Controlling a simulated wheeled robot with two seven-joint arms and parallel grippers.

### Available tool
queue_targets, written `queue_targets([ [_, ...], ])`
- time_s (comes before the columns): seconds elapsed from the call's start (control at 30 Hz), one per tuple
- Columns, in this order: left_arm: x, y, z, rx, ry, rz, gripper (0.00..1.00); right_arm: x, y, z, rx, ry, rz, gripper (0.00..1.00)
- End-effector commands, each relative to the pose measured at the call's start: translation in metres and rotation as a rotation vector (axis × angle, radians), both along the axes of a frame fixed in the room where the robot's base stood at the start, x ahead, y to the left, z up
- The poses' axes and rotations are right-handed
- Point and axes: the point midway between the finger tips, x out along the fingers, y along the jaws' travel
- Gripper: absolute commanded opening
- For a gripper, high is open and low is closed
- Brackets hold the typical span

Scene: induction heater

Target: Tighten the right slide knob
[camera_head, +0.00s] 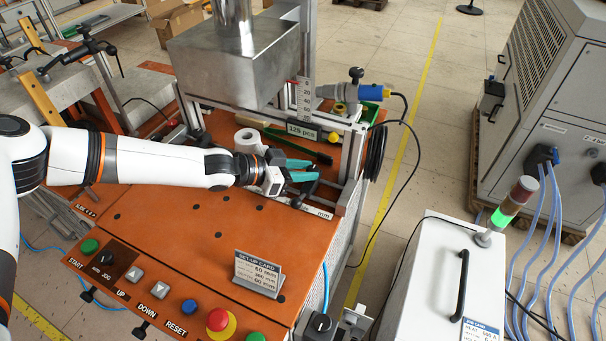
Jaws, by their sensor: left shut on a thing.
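My left gripper (302,170) reaches in from the left over the orange machine top, its two teal fingers pointing right toward the right upright of the frame. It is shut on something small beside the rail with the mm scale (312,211). The fingers hide what they hold; it is at the place of the right slide knob, but I cannot make out the knob or how far it is turned. My right gripper is not in view.
A metal hopper (240,65) hangs above the work area. A white roll (248,140) stands behind my left wrist. A set-up card (258,273) and a front button panel with a red stop button (218,320) are nearer. A black cable coil (376,152) hangs right.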

Motion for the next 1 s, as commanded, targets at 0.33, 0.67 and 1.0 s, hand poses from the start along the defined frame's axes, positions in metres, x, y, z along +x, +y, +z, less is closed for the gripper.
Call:
queue_targets([
  [0.33,0.0022,0.0001,0.0014,-0.001,-0.003,-0.036,0.05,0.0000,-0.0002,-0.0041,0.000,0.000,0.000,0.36],
  [0.67,0.0020,0.0001,0.0015,0.000,-0.004,-0.039,0.05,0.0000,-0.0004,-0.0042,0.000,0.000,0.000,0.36],
  [1.0,0.0016,0.0000,0.0010,0.000,-0.003,-0.039,0.48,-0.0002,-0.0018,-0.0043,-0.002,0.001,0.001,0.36],
])
